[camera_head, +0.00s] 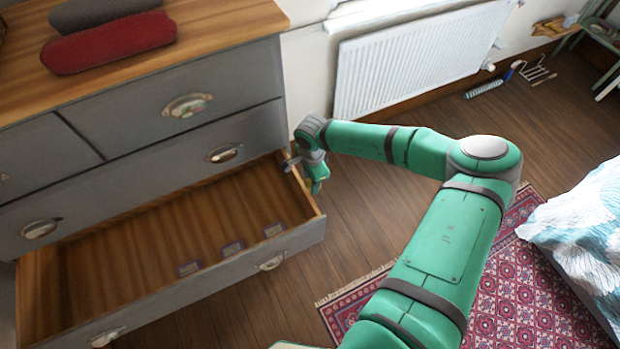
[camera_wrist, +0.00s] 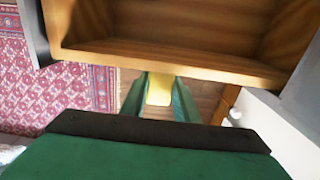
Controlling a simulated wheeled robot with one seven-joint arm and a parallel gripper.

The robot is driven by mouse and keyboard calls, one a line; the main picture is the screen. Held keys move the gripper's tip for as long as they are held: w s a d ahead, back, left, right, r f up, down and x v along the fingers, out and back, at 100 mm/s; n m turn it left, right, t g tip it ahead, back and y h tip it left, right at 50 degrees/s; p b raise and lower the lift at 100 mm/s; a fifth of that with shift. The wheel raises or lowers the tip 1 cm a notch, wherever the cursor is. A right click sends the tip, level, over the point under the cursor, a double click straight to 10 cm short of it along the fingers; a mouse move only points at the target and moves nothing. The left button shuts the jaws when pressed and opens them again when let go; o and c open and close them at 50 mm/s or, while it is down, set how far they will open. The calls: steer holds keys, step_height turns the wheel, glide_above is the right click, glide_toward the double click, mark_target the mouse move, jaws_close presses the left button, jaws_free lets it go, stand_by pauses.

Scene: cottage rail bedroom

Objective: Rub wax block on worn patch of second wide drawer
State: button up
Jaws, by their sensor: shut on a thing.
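The open wide drawer (camera_head: 300,238) is pulled out below a shut wide drawer (camera_head: 150,175) in the grey chest. Its bare wood side also shows close up in the wrist view (camera_wrist: 165,53). My gripper (camera_head: 316,184) is just outside the right side of the open drawer. The block is not discernible in the head view. I cannot make out a worn patch.
Several small purple packets, one here (camera_head: 232,247), lie in the open drawer. Rolled cloths, red (camera_head: 110,43) and grey, lie on the chest top. A white radiator (camera_head: 415,65) is on the wall behind my arm. A patterned rug (camera_head: 505,270) and a bed (camera_head: 585,225) are at right.

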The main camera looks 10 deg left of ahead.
steer(key=shift+s+d, duration=0.65)
steer(key=shift+s, duration=0.35)
steer(key=shift+s+d, duration=0.1)
steer(key=shift+s, duration=0.05)
steer(key=shift+s+d, duration=0.5)
steer(key=shift+s, duration=0.25)
steer(key=shift+s+d, duration=0.45)
steer(key=shift+s, duration=0.3)
steer(key=s+d, duration=0.2)
steer(key=shift+s, duration=0.35)
steer(key=shift+d, duration=0.1)
steer(key=w+d, duration=0.4)
steer(key=d, duration=0.2)
steer(key=shift+w+d, duration=0.25)
steer(key=shift+w, duration=0.15)
stand_by(0.9)
